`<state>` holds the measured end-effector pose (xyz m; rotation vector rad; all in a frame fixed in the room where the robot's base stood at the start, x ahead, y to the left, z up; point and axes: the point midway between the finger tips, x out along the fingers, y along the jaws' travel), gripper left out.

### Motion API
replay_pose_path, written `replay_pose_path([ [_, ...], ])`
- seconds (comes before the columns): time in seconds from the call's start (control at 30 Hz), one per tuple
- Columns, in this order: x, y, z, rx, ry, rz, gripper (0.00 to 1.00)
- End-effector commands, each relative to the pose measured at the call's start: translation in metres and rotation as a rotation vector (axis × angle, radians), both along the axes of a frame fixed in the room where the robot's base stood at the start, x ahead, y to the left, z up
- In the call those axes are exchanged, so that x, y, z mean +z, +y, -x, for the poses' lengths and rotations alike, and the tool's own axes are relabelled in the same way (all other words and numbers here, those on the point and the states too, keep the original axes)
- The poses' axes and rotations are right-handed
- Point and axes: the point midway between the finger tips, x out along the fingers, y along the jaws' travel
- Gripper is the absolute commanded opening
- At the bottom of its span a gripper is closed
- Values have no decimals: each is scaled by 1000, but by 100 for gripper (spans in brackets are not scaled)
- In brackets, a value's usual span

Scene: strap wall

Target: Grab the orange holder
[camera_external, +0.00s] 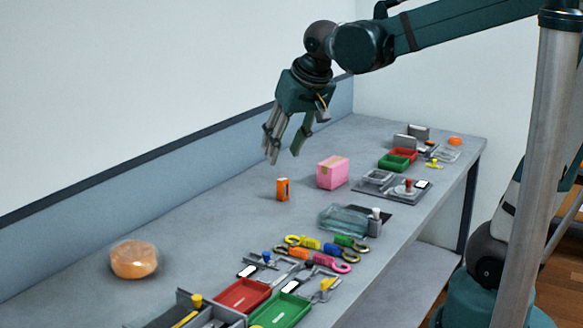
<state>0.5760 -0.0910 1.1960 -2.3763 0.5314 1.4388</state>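A small upright orange holder (282,189) stands on the grey table, left of a pink box (332,172). It has a dark mark on its front face. My gripper (283,153) hangs above the table with its fingers pointing down, higher in the picture than the orange holder and apart from it. Its fingers are spread and nothing shows between them. A rounder orange object (134,260) under a clear cover sits at the left of the table, and a small orange item (455,141) lies at the far right end.
A clear glass dish (343,219) and several coloured-handled tools (318,251) lie nearer the front edge. Red (243,295) and green (280,310) trays stand at the front. More trays and small parts are at the far right. The table around the orange holder is mostly clear.

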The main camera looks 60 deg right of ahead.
Motion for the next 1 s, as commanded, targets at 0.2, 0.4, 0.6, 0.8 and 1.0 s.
replay_pose_path([
  [0.2,-2,-25,-32,-105,22,-15,35],
  [0.4,-7,-48,-60,-204,41,-27,35],
  [0.6,-15,-73,-86,-304,57,-37,35],
  [0.8,-26,-99,-112,-405,71,-46,35],
  [1.0,-41,-126,-137,-509,84,-52,35],
])
